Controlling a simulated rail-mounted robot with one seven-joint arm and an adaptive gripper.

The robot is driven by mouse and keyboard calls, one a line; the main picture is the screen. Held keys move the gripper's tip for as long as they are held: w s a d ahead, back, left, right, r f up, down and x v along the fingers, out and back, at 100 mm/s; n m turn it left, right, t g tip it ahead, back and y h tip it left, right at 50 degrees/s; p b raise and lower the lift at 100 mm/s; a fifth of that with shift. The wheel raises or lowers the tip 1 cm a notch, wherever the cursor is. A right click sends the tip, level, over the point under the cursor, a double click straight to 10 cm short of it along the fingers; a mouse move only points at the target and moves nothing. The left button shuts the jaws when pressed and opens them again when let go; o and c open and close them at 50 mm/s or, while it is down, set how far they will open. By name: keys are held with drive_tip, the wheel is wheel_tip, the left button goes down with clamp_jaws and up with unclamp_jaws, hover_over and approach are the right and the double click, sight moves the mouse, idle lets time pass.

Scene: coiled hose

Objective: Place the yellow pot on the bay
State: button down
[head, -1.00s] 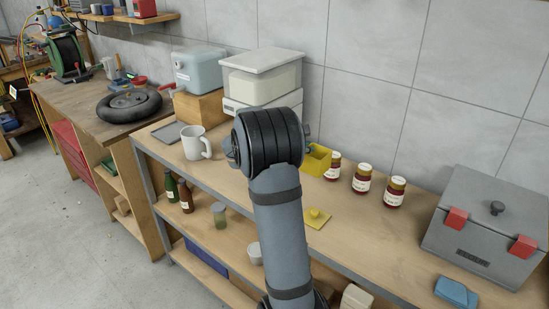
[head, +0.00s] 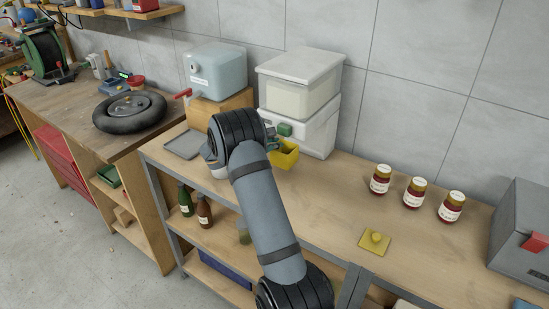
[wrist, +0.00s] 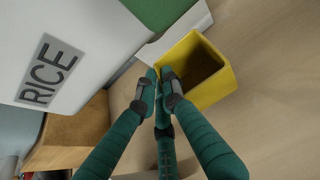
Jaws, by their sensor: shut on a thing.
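The yellow pot (head: 287,155) is a small open square box, in front of the white bins in the head view. In the wrist view its open top and near wall (wrist: 212,91) show to the right of the fingertips. My gripper (wrist: 165,88) has its green fingers closed at the pot's near left edge. In the head view my gripper (head: 271,141) is partly hidden by my arm. I cannot tell whether the pot touches the bench. I cannot tell which place is the bay.
A grey tray (head: 184,144) and a mostly hidden mug (head: 216,168) are to the left. Several jars (head: 414,192) stand right. The bench between pot and jars is clear.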

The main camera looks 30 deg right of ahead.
sight(274, 154)
drive_tip(key=f, duration=0.3)
drive_tip(key=shift+s+d+f, duration=0.15)
drive_tip(key=shift+s+f, duration=0.05)
drive_tip(key=shift+s, duration=0.1)
drive_tip(key=shift+f, duration=0.2)
drive_tip(key=shift+f, duration=0.1)
drive_tip(key=shift+w+f, duration=0.1)
drive_tip(key=shift+f, duration=0.1)
drive_tip(key=c, duration=1.9)
unclamp_jaws()
drive_tip(key=shift+r, duration=0.1)
drive_tip(key=shift+r, duration=0.25)
drive_tip(key=shift+a, duration=0.4)
drive_tip(key=b+v, duration=0.2)
drive_tip(key=v, duration=0.9)
drive_tip(key=shift+s, duration=0.3)
